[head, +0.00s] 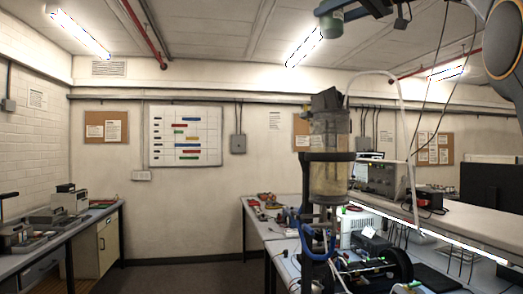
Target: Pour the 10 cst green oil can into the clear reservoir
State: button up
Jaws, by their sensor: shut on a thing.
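A clear cylindrical reservoir (329,178) stands upright on a dark stand right of the middle, with pale yellowish contents. A dark, angular piece (325,99) sits at its top; I cannot tell whether it is a lid or a funnel. My gripper (333,8) is at the top edge of the view, above the reservoir and clear of it. No stream of oil shows.
A pale hose (398,95) arches beside the reservoir on the right. A bench (450,230) with instruments (381,177) runs behind and right. Tools lie on the back table (255,225). Another bench (105,212) stands left, with open floor (185,278) between.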

notch_tip(320, 180, down, 9)
jog(key=shift+f, duration=0.2)
dwell(0.4)
jog(key=shift+s, duration=0.1)
jog(key=shift+s, duration=0.1)
